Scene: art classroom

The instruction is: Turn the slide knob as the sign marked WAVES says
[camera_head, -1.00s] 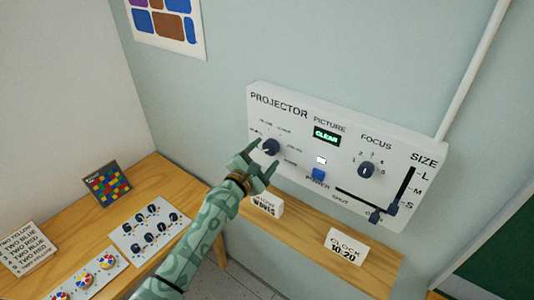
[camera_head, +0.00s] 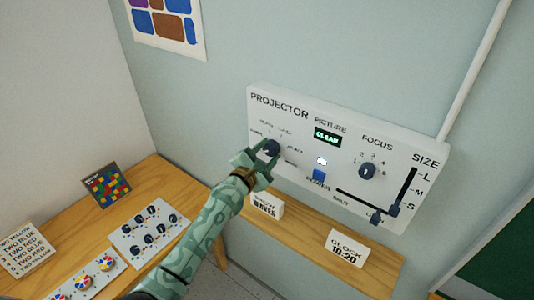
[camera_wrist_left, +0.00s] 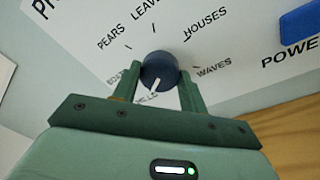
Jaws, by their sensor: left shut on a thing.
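The slide knob (camera_head: 272,147) is a dark round knob at the left of the white projector panel (camera_head: 308,185). In the left wrist view the knob (camera_wrist_left: 160,68) has labels around it, including PEARS, HOUSES and WAVES. Its white pointer line points down toward a partly hidden label ending in ELLS; WAVES is to its right. My left gripper (camera_head: 267,154) is shut on the knob, and its green fingers flank it in the left wrist view (camera_wrist_left: 158,78). The WAVES sign (camera_head: 265,204) stands on the wooden ledge below. My right gripper is not in view.
The panel also has a blue power button (camera_head: 319,175), a focus knob (camera_head: 368,170) and sliders at the right. A clock sign (camera_head: 346,248) stands on the ledge.

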